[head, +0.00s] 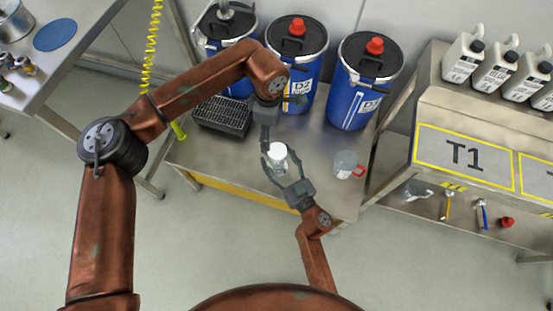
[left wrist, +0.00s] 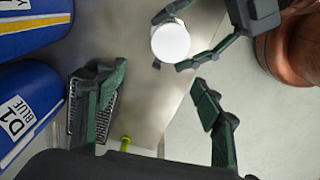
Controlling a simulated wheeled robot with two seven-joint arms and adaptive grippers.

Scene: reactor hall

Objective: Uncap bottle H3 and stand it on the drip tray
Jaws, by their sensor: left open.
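A small white bottle (head: 277,152) is over the metal bench, between the fingers of my right gripper (head: 281,163), which is shut on it. Its white round top (left wrist: 171,42) faces the camera in the left wrist view; I cannot read a label or tell the cap from the body. My left gripper (head: 267,126) is just above and behind the bottle in the head view, apart from its top. In the left wrist view my left gripper (left wrist: 160,78) is open and empty. The black grated drip tray (head: 222,117) lies on the bench to the left; it is partly hidden by a finger in the left wrist view.
Blue drums (head: 368,80) with black lids stand along the bench back. A clear jug with a red handle (head: 348,165) stands at right. A T1 panel (head: 464,155), several white jugs (head: 463,53) and hanging tools lie further right. A yellow coiled hose (head: 153,45) hangs left.

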